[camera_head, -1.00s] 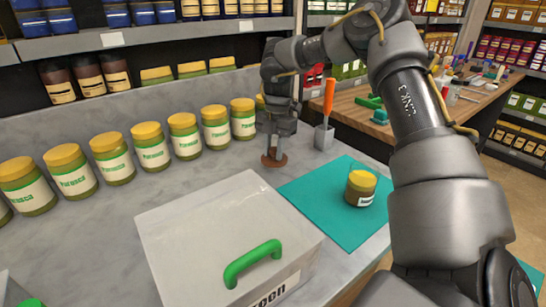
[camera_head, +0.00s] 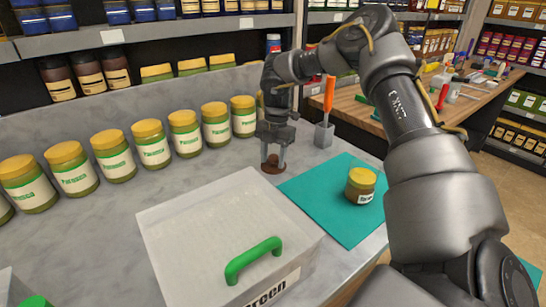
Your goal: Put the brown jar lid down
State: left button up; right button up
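The brown jar lid (camera_head: 273,168) lies on the grey counter, behind the white box and left of the teal mat. My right gripper (camera_head: 273,157) points down right over it, its two fingers spread apart with a gap between them. The fingertips are close to the lid's edges; I cannot tell whether they touch it. A jar with a yellow lid (camera_head: 361,186) stands on the teal mat (camera_head: 330,214). My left gripper is not in view.
A white box (camera_head: 190,228) with a green handle (camera_head: 253,258) fills the front middle. A row of yellow-lidded jars (camera_head: 152,146) stands along the back. A grey holder with an orange-handled tool (camera_head: 325,120) is right of my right gripper.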

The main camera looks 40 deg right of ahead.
jog(key=shift+r, duration=0.15)
jog(key=r, duration=0.3)
jog(key=d+r, duration=0.1)
jog(key=r, duration=0.5)
jog(key=shift+w+d, duration=0.15)
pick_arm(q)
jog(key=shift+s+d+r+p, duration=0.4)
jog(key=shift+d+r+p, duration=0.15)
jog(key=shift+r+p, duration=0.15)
pick_arm(e)
jog(key=r, duration=0.2)
jog(key=shift+d+r, duration=0.2)
jog(key=shift+r, duration=0.1)
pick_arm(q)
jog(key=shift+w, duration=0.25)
